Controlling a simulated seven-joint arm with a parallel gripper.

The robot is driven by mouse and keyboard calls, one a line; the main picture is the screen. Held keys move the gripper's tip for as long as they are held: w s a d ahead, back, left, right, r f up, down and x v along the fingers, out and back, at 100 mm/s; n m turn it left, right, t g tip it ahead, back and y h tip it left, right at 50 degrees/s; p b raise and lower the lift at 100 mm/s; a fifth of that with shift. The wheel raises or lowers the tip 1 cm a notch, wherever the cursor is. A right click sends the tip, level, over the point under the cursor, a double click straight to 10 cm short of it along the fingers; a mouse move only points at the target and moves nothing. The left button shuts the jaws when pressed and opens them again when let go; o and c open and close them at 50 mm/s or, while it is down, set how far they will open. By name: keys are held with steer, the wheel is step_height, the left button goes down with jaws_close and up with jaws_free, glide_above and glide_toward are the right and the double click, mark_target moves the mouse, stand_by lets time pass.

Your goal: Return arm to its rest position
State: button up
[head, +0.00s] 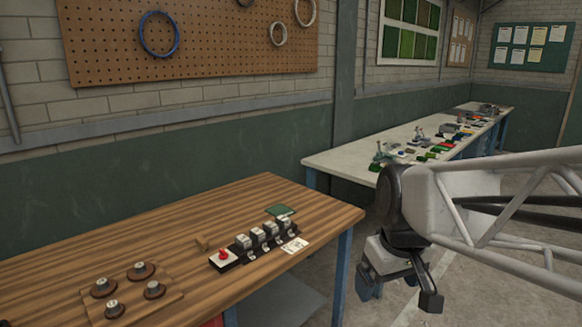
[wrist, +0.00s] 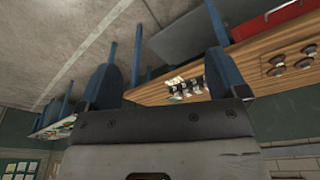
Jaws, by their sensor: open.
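My gripper (head: 400,290) hangs at the right of the head view, below my pale lattice arm, with its fingers pointing down. It is open, and nothing shows between its fingers. In the head view it appears to the right of the wooden workbench (head: 60,255), over the floor and apart from the bench top. The wrist view looks upside down and shows the two blue fingers (wrist: 160,78) spread wide, with the wooden bench (wrist: 245,72) beyond them.
The bench holds a row of small devices with a red button (head: 224,255), a board with several round knobs (head: 135,292) and a green pad (head: 280,210). A long white table (head: 335,160) with small items stands behind. Concrete floor (head: 480,275) lies open at right.

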steer(key=s+d+f+m, duration=0.2)
steer(key=s+f+m, duration=0.1)
steer(key=s, duration=0.6)
steer(key=shift+s+f+m+t, duration=0.2)
steer(key=shift+f+m+t, duration=0.1)
steer(key=shift+f, duration=0.2)
steer(key=shift+h, duration=0.3)
stand_by(1.1)
